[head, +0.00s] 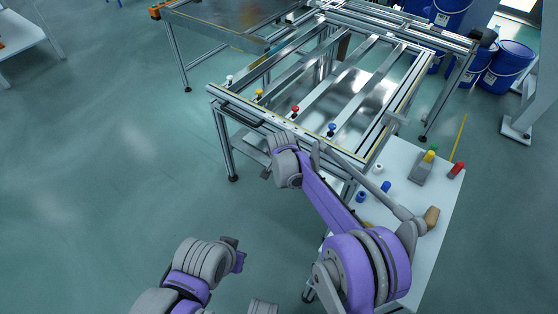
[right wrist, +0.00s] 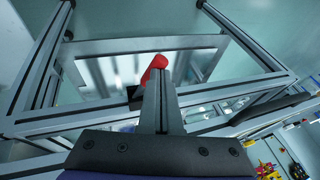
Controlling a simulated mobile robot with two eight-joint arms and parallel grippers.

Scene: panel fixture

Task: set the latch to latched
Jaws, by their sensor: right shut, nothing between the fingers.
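The panel fixture (head: 345,165) is a metal frame with slanted rails. Several coloured knobs sit along its front, including a red knob (head: 295,109) and a blue knob (head: 332,127). In the right wrist view a red handle (right wrist: 156,63) shows right at the tip of my right gripper (right wrist: 157,78). My right gripper is shut with nothing in it; I cannot tell whether it touches the red handle. In the head view its fingers are mostly hidden by my wrist at the fixture's front. I cannot make out the latch's setting. My left gripper (head: 238,261) is low, away from the fixture.
A white side table (head: 440,205) right of the fixture holds blue pieces (head: 362,196), a grey block and a red cylinder (head: 456,169). Blue drums (head: 508,65) stand at the back right. Another metal table (head: 225,20) stands behind.

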